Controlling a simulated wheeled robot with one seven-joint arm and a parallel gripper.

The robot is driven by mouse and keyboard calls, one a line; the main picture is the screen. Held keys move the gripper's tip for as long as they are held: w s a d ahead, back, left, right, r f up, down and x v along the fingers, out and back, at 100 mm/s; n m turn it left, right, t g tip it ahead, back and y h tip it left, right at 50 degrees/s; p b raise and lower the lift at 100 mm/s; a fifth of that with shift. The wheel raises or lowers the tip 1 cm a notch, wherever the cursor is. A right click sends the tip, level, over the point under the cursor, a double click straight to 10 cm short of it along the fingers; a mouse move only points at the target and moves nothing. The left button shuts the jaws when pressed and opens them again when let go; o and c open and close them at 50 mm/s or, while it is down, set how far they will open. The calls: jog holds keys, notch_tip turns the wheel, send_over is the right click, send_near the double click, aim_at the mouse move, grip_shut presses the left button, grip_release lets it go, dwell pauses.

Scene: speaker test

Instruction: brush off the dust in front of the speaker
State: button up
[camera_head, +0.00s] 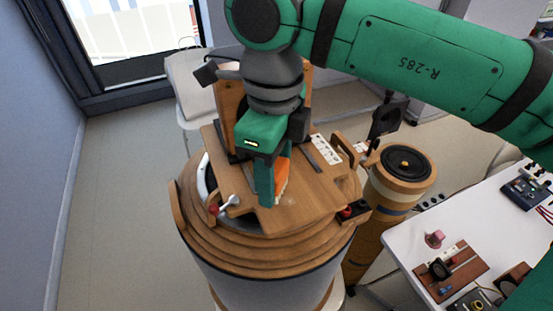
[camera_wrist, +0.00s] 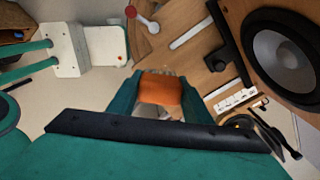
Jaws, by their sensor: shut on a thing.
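My gripper (camera_head: 268,183) is shut on an orange brush (camera_head: 283,170) above the wooden board (camera_head: 308,187) on a round wooden-topped stand. In the wrist view the brush (camera_wrist: 161,90) sits between the green fingers, with pale bristles at its far end. I cannot tell whether the bristles touch the board. The speaker (camera_wrist: 260,18), a wooden box with a grey cone in a black ring, is at the right of the wrist view. In the head view its wooden cabinet (camera_head: 229,101) stands behind my gripper and is mostly hidden. I cannot make out any dust.
A red-knobbed lever (camera_head: 226,204) is at the board's front left. A white strip (camera_head: 326,150) lies right of my gripper. A round wooden drum-like speaker (camera_head: 405,163) stands to the right. A white table (camera_head: 400,238) with small devices is at the right edge.

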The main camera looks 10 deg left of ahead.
jog(key=shift+r, duration=1.75)
jog(key=shift+w, duration=0.1)
